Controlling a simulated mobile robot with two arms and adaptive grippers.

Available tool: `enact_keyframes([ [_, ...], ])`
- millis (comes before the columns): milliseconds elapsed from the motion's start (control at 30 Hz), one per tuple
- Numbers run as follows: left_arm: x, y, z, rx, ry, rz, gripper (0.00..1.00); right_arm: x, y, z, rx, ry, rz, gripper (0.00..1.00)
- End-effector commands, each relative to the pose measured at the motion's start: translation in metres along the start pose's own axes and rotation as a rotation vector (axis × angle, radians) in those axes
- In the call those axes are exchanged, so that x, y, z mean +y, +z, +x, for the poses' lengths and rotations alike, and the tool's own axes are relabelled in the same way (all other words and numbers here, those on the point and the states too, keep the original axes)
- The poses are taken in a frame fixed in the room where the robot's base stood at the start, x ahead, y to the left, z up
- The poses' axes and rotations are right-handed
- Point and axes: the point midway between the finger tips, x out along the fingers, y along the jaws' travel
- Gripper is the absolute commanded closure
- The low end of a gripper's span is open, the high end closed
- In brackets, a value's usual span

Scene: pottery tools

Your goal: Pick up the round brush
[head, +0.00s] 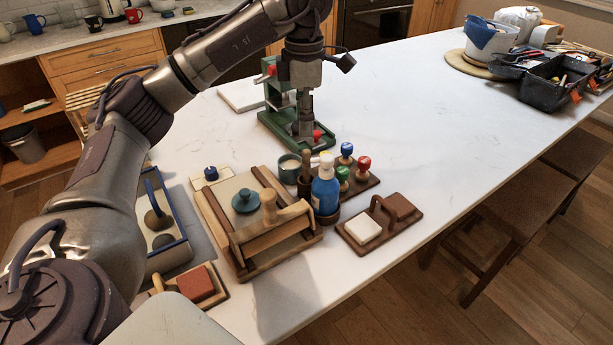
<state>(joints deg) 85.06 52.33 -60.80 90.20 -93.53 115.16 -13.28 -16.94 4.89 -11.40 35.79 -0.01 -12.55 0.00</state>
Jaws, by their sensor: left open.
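I cannot single out the round brush with certainty. A slim dark-brown handle (305,178) stands upright beside a blue bottle (325,188) with a pale top; its lower end is hidden, so I cannot tell whether it is the brush. My left gripper (304,138) points down in front of the green press (272,108), behind the bottle and the handle. It is open, and I see nothing held in it. It is apart from the handle. My right gripper is not in view.
Close by are a green cup (289,174), knobbed stamps (364,164), a wooden box frame (216,207), a blue-rimmed tray (181,257) and a brown block board (352,240). A black toolbox (545,92) stands far right. The white counter (430,120) is clear between.

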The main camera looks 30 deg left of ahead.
Motion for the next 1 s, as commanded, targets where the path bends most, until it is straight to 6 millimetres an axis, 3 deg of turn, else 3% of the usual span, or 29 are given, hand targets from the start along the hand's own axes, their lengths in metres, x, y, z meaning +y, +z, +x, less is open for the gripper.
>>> enact_keyframes([
  [100,-0.001,0.0,0.029,0.003,-0.006,0.002,0.51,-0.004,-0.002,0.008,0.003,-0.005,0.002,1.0],
  [300,0.0,0.0,0.056,0.003,-0.002,-0.001,0.51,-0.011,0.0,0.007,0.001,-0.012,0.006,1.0],
  [567,0.0,0.001,0.074,0.004,-0.003,0.0,0.51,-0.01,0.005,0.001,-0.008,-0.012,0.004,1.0],
  [800,0.001,0.003,0.11,0.003,-0.003,0.0,0.51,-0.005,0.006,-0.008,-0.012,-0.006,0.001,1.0],
  [1000,0.002,0.004,0.117,0.0,0.0,0.0,0.51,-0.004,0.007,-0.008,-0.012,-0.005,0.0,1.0],
])
